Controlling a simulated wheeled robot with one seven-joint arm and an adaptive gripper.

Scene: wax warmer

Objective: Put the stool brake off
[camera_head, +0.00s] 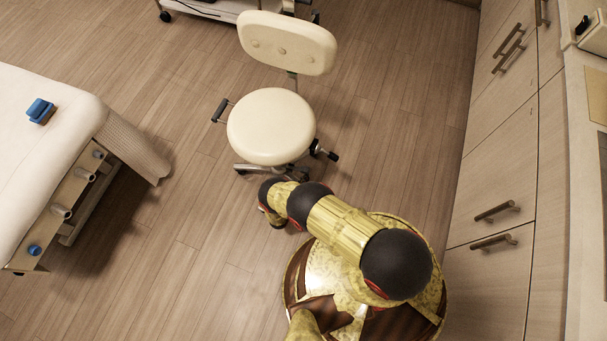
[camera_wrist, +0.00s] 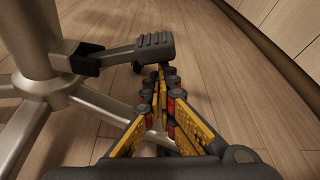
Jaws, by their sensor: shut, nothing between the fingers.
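The stool (camera_head: 272,125) has a cream round seat, a cream backrest and a metal wheeled base. In the wrist view, a black lever with a ribbed pad (camera_wrist: 154,46) sticks out to the right from the stool's metal column (camera_wrist: 35,40). I take it for the brake pedal; whether it is on or off I cannot tell. A black pedal (camera_head: 325,152) also shows right of the seat in the head view. My gripper (camera_wrist: 163,76) is shut and empty. Its fingertips appear just below and right of the ribbed pad; contact is unclear.
A metal base leg (camera_wrist: 105,105) runs close to the left of my fingers. Wooden cabinets (camera_head: 500,170) line the right side. A treatment bed (camera_head: 50,130) stands at the left and a trolley (camera_head: 215,8) at the back. The floor between bed and stool is clear.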

